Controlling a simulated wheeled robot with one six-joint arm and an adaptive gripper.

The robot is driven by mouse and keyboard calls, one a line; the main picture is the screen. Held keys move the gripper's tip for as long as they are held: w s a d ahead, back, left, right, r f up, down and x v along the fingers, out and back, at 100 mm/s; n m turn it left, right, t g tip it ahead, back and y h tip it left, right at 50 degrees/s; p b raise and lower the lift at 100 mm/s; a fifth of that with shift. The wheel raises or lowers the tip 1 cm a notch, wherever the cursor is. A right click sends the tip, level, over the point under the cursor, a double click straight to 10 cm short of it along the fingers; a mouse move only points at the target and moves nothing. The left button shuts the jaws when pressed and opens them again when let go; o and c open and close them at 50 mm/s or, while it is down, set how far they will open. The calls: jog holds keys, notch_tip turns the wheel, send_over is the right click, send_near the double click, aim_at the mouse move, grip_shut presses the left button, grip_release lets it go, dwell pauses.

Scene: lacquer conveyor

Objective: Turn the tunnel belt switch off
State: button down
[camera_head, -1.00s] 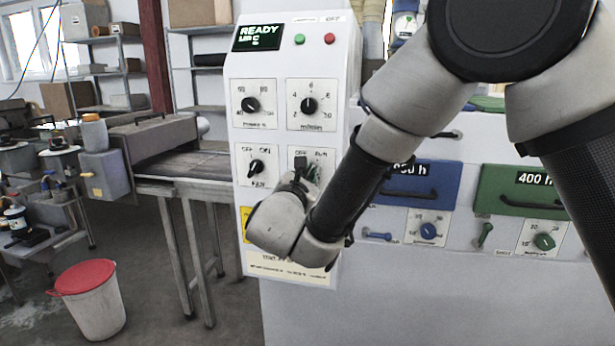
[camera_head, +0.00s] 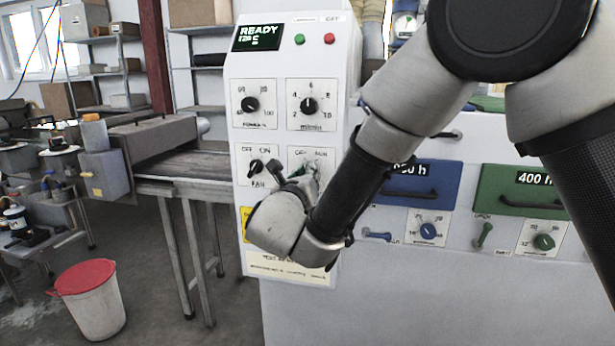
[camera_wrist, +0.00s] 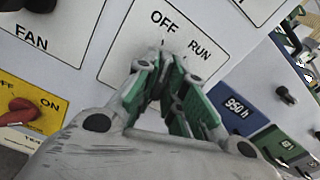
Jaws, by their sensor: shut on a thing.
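The OFF/RUN switch plate (camera_wrist: 130,40) is white and fills the middle of the wrist view, with OFF at upper left and RUN to its right. In the head view the plate (camera_head: 297,153) is partly covered by my wrist. My gripper (camera_wrist: 164,64) has its green-padded fingers closed at the knob below these labels. In the head view the gripper (camera_head: 306,177) shows only in part at the panel. The knob is hidden between the fingers, so its exact pointing direction cannot be read.
The FAN switch (camera_head: 257,166) is just left of the plate. A red switch (camera_wrist: 22,112) on a yellow plate is below it. Two dials (camera_head: 309,105) (camera_head: 251,104) sit above. A blue drawer (camera_head: 425,182) is to the right.

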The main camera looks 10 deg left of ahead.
jog(key=shift+n, duration=1.1)
jog(key=c, duration=1.5)
grip_release()
jog(key=s, duration=1.2)
